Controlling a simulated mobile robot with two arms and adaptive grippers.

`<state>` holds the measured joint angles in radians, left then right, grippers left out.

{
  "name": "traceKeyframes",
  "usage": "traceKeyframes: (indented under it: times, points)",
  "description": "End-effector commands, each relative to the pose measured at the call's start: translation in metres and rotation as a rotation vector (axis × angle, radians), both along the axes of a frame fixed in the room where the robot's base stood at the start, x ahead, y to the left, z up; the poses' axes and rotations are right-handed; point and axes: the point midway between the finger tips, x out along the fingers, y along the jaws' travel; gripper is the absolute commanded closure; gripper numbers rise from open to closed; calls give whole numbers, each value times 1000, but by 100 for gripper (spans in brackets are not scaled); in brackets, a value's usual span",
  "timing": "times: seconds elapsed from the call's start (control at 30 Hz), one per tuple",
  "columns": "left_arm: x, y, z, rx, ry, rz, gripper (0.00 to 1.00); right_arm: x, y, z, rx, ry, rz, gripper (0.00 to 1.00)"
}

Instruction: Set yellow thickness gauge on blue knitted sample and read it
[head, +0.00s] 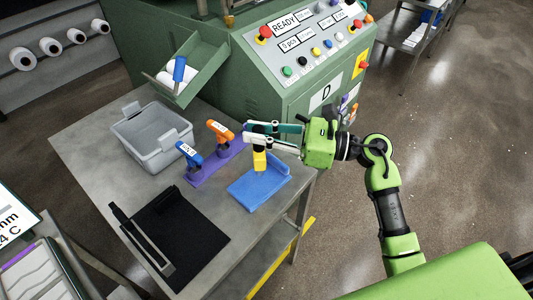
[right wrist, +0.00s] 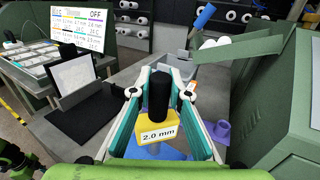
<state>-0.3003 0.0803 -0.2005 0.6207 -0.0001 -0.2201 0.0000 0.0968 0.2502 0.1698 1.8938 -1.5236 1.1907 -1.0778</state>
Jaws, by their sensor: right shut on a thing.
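The yellow thickness gauge (head: 260,161) is upright in my right gripper (head: 250,134), which is shut on its black grip. In the right wrist view the yellow gauge (right wrist: 157,132) faces me with a display reading 2.0 mm, and the gripper (right wrist: 160,84) closes around the black top. The gauge is over a flat blue piece (head: 258,192) at the table's right edge, with a raised blue edge behind. I cannot tell a separate knitted sample from this blue piece. Whether the gauge's foot touches it is unclear.
A purple rack (head: 205,176) holds an orange-handled tool (head: 219,131) and a blue-handled tool (head: 188,153). A grey bin (head: 128,133) stands behind left. A black plate (head: 205,240) lies in front. The green machine (head: 255,85) rises behind; its panel reads READY.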

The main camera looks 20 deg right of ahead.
Motion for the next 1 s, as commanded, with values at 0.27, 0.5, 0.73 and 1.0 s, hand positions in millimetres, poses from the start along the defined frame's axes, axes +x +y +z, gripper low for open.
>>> traceKeyframes:
  times: [0.27,0.5,0.73,1.0]
  points:
    - [0,0,-2,0,0,0,60,0,0,0,1,0,0,100]
    - [0,0,-2,0,0,0,60,0,0,0,1,0,0,64]
    - [0,0,-2,0,0,1,60,0,0,0,1,0,0,64]
    - [0,1,-2,1,1,1,60,-9,-16,-2,-3,3,-2,64]
